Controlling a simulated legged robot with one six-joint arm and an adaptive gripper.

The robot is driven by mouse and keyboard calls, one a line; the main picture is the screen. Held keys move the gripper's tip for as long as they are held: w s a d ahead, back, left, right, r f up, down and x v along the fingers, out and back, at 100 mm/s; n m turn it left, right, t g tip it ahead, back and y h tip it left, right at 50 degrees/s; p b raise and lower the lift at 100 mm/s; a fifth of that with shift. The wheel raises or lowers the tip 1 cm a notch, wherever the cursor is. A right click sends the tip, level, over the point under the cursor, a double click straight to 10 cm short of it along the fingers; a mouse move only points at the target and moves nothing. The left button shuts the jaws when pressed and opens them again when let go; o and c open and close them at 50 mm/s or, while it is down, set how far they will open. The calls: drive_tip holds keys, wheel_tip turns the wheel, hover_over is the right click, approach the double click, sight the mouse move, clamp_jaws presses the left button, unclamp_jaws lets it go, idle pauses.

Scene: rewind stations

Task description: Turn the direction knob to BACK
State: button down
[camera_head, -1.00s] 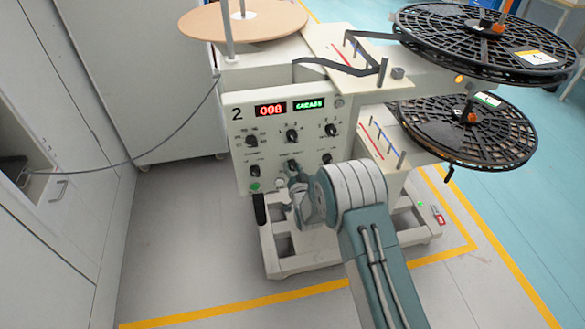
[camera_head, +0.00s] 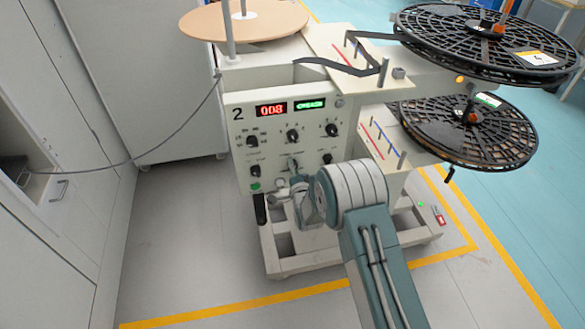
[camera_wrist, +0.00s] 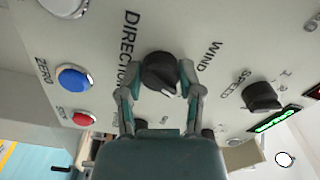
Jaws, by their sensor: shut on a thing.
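The direction knob (camera_wrist: 160,72) is black and round, on the pale panel beside the printed word DIRECTION. In the wrist view my gripper (camera_wrist: 159,76) has one finger on each side of it and is shut on it. The knob's white mark points down and slightly right in that view, away from the WIND label (camera_wrist: 208,56). A small label below the knob is partly covered and unreadable. In the head view my gripper (camera_head: 294,168) reaches the lower middle of the panel (camera_head: 235,142) and mostly hides the knob.
The speed knob (camera_wrist: 262,96), a blue button (camera_wrist: 74,78) and a red button (camera_wrist: 83,118) are near my gripper. Black reels (camera_head: 490,42) overhang at right. A cable (camera_head: 165,145) hangs at left. The floor in front is clear.

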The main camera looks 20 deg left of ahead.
drive_tip(key=shift+w+d+f+m, duration=0.1)
drive_tip(key=shift+d+f+m, duration=0.1)
drive_tip(key=shift+m, duration=0.3)
drive_tip(key=shift+c, duration=1.3)
unclamp_jaws()
drive_tip(key=shift+r, duration=0.1)
drive_tip(key=v, duration=1.2)
drive_tip(key=shift+a, duration=0.15)
